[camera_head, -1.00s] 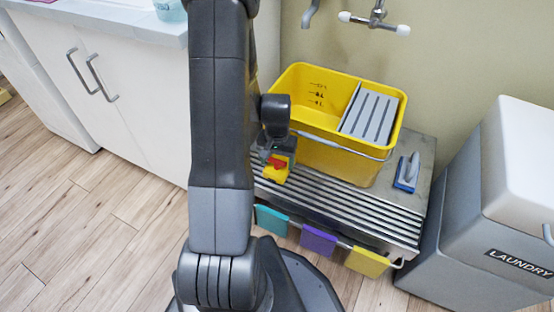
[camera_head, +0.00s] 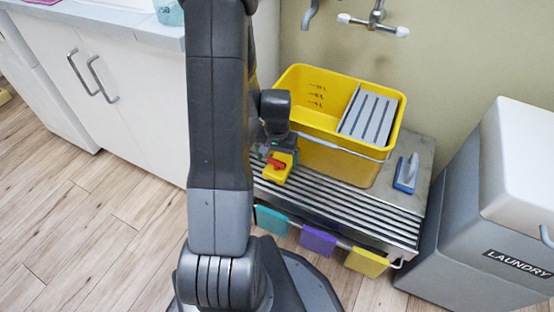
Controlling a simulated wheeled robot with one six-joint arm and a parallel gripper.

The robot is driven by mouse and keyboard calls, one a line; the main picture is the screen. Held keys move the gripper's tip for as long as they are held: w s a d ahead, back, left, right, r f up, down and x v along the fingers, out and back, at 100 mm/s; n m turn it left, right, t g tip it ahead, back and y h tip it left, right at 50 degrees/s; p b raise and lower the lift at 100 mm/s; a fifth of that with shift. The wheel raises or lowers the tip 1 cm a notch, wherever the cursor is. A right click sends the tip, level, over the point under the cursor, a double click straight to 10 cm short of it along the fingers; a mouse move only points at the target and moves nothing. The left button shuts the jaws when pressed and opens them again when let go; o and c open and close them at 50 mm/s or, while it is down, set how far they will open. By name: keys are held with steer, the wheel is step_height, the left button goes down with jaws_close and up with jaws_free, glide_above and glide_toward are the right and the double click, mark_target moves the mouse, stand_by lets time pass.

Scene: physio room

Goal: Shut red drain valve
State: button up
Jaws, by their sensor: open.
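The red drain valve (camera_head: 277,164) is a small red lever on a yellow spout block (camera_head: 279,175) at the lower left of the yellow bucket (camera_head: 340,155). My gripper (camera_head: 270,155) is dark grey and sits just behind and left of the lever, close to it. It is open, with nothing seen held in it. Its fingertips are small and partly hidden by my arm, so I cannot tell whether they touch the lever. My arm also covers the bucket's left edge.
The bucket, with a grey wringer insert (camera_head: 368,115), stands on a slatted metal bench (camera_head: 340,207). A blue-and-white brush (camera_head: 406,172) lies to its right. Cloths hang on the front rail. A laundry bin (camera_head: 480,220) stands right, a white cabinet (camera_head: 125,90) left. Wall taps (camera_head: 375,22) are above.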

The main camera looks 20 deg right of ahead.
step_height(320, 180, up, 12)
steer(key=p, duration=0.3)
steer(key=shift+p, duration=0.3)
steer(key=shift+f, duration=0.1)
step_height(320, 180, down, 14)
steer(key=b, duration=0.5)
